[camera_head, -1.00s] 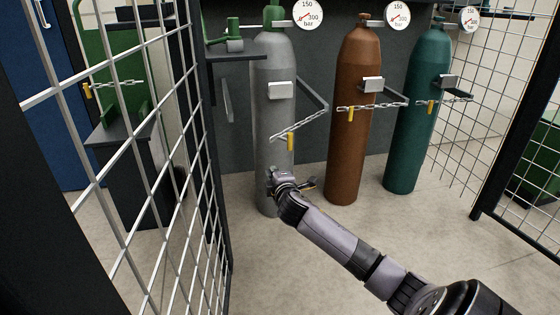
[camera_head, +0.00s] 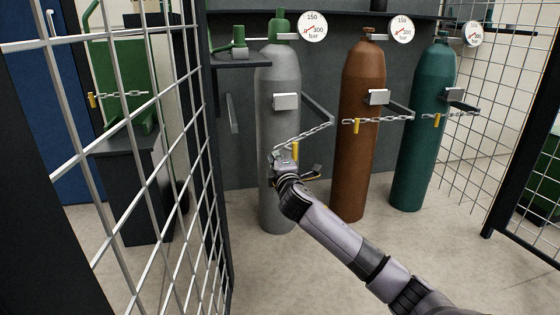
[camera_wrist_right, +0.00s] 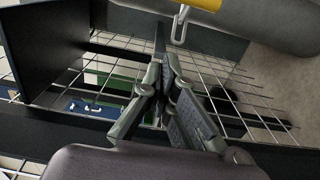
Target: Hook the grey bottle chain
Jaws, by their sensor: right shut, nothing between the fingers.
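The grey bottle (camera_head: 279,90) stands upright at the left of the bottle row, with a plate on its front. Its chain (camera_head: 310,135) slopes down leftward from the end of a dark bracket arm (camera_head: 318,106) across the bottle's front. A yellow piece (camera_head: 295,149) hangs from it near its lower left end. My right gripper (camera_head: 281,158) is just below that end, in front of the bottle. In the right wrist view its fingers (camera_wrist_right: 165,72) are closed and empty. A pale link (camera_wrist_right: 180,24) and the yellow piece (camera_wrist_right: 203,4) show beyond them; contact is unclear.
A brown bottle (camera_head: 361,160) and a teal bottle (camera_head: 424,130) stand to the right, each with a chain across it. A wire mesh panel (camera_head: 172,170) closes off the left side. Open floor (camera_head: 400,255) lies in front.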

